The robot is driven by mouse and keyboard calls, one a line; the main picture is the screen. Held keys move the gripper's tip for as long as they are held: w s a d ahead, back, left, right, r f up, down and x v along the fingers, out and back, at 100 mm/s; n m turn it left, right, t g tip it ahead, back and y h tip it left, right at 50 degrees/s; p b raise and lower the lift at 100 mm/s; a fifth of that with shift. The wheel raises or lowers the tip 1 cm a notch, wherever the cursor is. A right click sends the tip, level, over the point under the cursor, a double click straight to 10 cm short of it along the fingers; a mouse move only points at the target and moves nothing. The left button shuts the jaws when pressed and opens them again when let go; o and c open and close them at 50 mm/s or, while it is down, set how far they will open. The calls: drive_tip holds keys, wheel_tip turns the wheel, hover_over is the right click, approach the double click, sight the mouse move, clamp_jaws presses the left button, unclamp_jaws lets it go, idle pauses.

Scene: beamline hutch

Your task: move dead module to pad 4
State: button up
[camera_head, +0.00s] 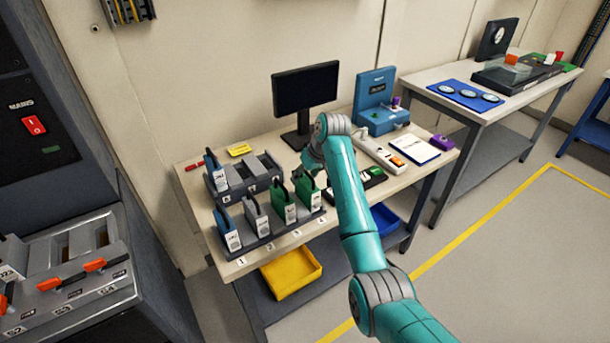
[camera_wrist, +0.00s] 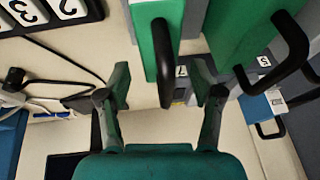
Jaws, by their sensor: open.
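Several handled modules stand in the front rack on the bench: a blue one (camera_head: 228,232) at 1, a grey one (camera_head: 257,220) at 2, a green one (camera_head: 283,204) at 3 and another green one (camera_head: 309,195) at 4. A blue module (camera_head: 216,172) stands in the rear rack. Which module is dead I cannot tell. My gripper (camera_wrist: 162,82) is open. The black handle of a green module (camera_wrist: 146,30) shows between its fingers, not gripped. A second green module (camera_wrist: 232,25) is to the right. In the head view my arm partly hides the gripper.
The rear rack (camera_head: 262,172) has empty slots. A monitor (camera_head: 305,90), a blue case (camera_head: 375,95) and a notebook (camera_head: 413,148) are on the bench. A yellow bin (camera_head: 291,272) is below. An electrical cabinet (camera_head: 40,130) stands at left.

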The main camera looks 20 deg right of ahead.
drive_tip(key=v, duration=1.2)
